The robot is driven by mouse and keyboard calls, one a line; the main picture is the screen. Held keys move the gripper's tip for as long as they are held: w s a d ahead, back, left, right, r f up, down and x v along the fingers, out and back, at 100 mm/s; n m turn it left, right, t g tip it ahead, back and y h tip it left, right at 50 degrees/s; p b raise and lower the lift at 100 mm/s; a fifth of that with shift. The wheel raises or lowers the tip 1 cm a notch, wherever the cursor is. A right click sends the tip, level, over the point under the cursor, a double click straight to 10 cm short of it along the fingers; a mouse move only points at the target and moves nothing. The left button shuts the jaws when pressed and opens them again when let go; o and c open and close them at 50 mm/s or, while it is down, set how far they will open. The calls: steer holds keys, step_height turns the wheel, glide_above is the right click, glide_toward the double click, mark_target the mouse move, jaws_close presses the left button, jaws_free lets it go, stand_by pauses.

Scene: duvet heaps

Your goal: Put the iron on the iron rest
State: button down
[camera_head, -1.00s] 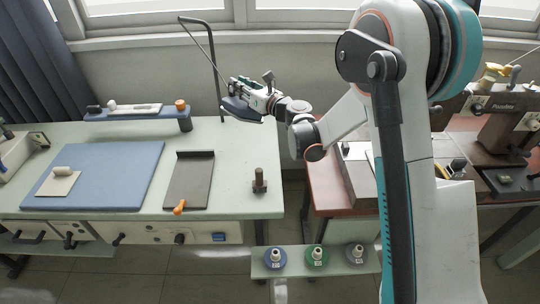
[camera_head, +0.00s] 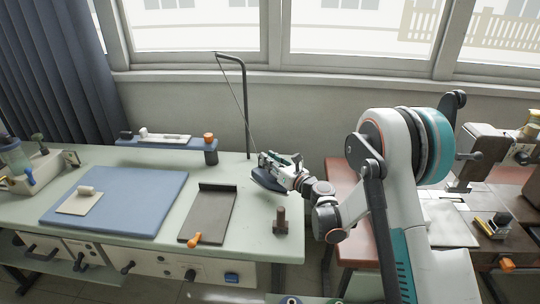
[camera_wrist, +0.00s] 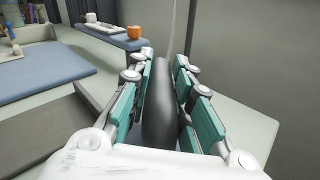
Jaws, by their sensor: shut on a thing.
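The iron (camera_head: 266,181) has a dark blue-grey body and hangs under my gripper (camera_head: 277,170), above the right part of the green table. My gripper is shut on its dark handle (camera_wrist: 160,105), seen between the teal finger pads in the wrist view. A thin cord runs from the iron up to a black stand. The iron rest (camera_head: 208,214), which I take to be the dark flat plate with a raised back edge, lies left of and nearer than the iron. Nothing lies on it. It also shows at the left in the wrist view (camera_wrist: 50,120). The iron's underside is hidden.
A blue pad (camera_head: 120,205) lies left of the rest. The black cord stand (camera_head: 246,110) rises at the table's back. A small brown post (camera_head: 281,222) stands near the right front corner. A blue shelf (camera_head: 165,143) is at the back.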

steer(key=shift+f+b, duration=0.85)
steer(key=shift+f, duration=1.5)
steer(key=shift+f, duration=0.1)
steer(key=c, duration=1.4)
jaws_free()
steer(key=shift+c, duration=0.2)
steer(key=shift+s, duration=0.1)
